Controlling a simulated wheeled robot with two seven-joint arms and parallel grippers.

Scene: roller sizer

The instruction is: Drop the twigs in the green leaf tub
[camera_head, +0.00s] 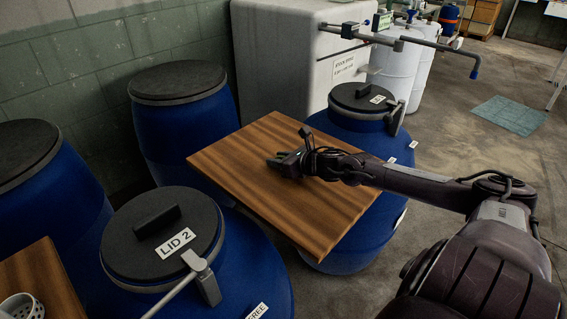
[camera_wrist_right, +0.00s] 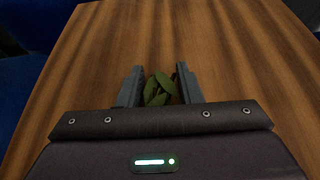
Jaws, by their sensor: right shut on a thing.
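My right gripper (camera_head: 275,161) is low over a brown wooden board (camera_head: 240,158). In the right wrist view its two fingers (camera_wrist_right: 160,88) are on either side of a small bunch of green leaves (camera_wrist_right: 159,90), and it is shut on them. I cannot make out separate twigs. A blue tub (camera_head: 245,265) at the front has a dark lid (camera_head: 158,250) marked "LID 2", lying closed on it. A partly cut-off label (camera_head: 257,311) on this tub seems to read "GREE". My left gripper is not in view.
Another lidded blue tub (camera_head: 345,262) stands at the board's right. Two more blue tubs (camera_head: 185,135) (camera_head: 55,225) stand along the wall. A metal lever (camera_head: 203,278) sticks up by LID 2. A white perforated cup (camera_head: 22,306) sits on a second board (camera_head: 50,282).

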